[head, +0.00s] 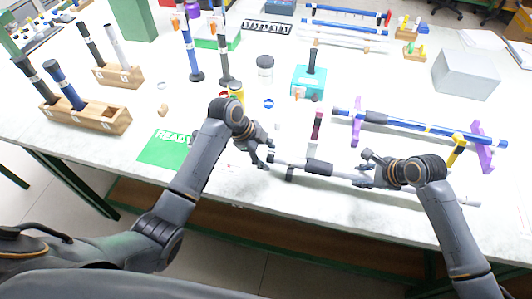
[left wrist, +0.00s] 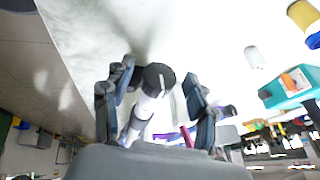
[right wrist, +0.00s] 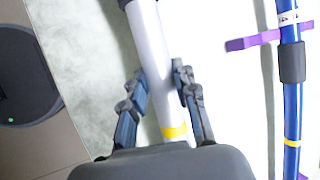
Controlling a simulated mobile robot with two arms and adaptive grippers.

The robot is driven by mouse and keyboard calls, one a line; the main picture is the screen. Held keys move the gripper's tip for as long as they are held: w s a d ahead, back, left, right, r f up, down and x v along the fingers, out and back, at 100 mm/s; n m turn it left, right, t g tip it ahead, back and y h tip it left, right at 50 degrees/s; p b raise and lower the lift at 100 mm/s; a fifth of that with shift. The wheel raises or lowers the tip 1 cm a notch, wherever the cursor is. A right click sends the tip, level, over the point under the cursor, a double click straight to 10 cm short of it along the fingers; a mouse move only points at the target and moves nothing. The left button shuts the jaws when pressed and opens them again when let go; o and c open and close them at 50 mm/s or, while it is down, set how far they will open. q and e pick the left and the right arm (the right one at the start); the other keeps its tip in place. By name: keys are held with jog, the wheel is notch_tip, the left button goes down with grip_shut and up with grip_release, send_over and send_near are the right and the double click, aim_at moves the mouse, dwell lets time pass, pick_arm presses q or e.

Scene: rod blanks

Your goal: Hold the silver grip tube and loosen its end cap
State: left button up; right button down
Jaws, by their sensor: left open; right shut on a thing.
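The silver grip tube (head: 340,172) lies sideways near the table's front edge, with a dark sleeve (head: 319,167) around it. My right gripper (head: 368,174) is shut on the tube, right of the sleeve. In the right wrist view the tube (right wrist: 154,75) runs between its fingers (right wrist: 168,100), with a yellow band close to the palm. The dark end cap (left wrist: 158,77), with a pale line on its face, is on the tube's left end. My left gripper (head: 265,155) is open at that end. In the left wrist view its fingers stand apart on either side of the cap.
A blue rod (head: 410,125) rests on purple stands (head: 482,148) behind the tube. A teal box (head: 308,82), a small jar (head: 265,66) and a blue ring (head: 268,103) stand further back. A green READY mat (head: 163,150) and wooden racks (head: 105,118) are at the left.

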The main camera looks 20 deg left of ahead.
pick_arm(q)
jog(key=c, duration=1.2)
jog(key=shift+o, duration=0.2)
jog(key=shift+w+g, duration=0.1)
jog(key=shift+g, duration=0.3)
jog(key=shift+w+r+g, duration=0.1)
jog(key=shift+w+g, duration=0.1)
jog(key=shift+g, duration=0.7)
jog(key=shift+w+n+g, duration=0.15)
jog(key=shift+n+g, duration=0.2)
jog(key=shift+g, duration=0.65)
jog(key=shift+w+n+g, duration=0.1)
jog(key=shift+n+g, duration=0.25)
jog(key=shift+g, duration=0.95)
jog(key=o, duration=1.2)
jog(key=shift+c, duration=0.2)
